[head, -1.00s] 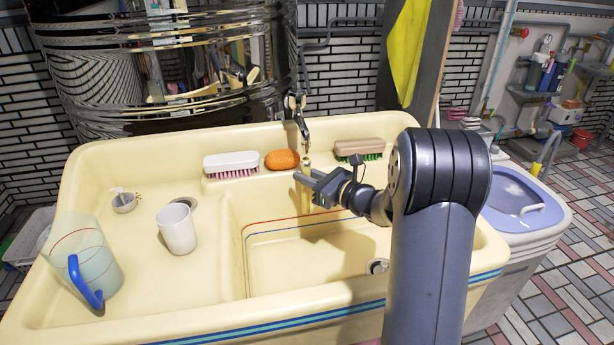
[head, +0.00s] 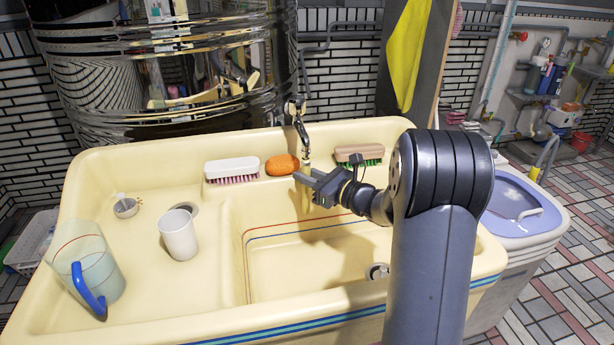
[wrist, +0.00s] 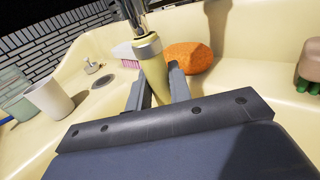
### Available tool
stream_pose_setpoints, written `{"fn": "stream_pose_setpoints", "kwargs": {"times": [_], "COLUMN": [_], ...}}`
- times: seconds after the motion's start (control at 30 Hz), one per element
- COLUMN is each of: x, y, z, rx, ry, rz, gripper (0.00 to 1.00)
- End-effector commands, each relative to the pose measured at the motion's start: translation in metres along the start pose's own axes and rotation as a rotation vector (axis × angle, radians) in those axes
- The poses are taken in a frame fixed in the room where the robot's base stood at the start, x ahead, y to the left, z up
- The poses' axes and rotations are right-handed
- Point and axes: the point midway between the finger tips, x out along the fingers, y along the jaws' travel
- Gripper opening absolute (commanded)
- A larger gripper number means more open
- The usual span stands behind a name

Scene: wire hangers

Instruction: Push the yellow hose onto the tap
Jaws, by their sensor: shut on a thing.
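The chrome tap (head: 300,128) hangs down over the back of the cream sink, and its lower end also shows in the wrist view (wrist: 136,14). My gripper (head: 307,176) is shut on the yellow hose, just below the tap. In the wrist view the hose (wrist: 153,75) stands nearly upright between my two fingers (wrist: 157,88).
A white brush (head: 231,170), an orange sponge (head: 282,164) and a wooden brush (head: 359,153) lie on the back ledge beside the tap. A white cup (head: 179,235) and a jug with a blue handle (head: 90,285) stand on the left. The basin below is clear.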

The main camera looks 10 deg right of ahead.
Motion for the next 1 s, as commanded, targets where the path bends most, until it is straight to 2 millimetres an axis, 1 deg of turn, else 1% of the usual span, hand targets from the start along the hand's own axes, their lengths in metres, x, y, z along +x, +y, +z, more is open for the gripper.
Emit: {"fn": "stream_pose_setpoints", "kwargs": {"times": [0.67, 0.7, 1.0], "x": [0.0, 0.0, 0.0], "y": [0.0, 0.0, 0.0], "z": [0.015, 0.015, 0.014], "rx": [-0.002, -0.002, -0.001], "ry": [-0.002, -0.002, -0.001], "rz": [0.0, 0.0, 0.0], "gripper": [0.0, 0.21, 0.45]}}
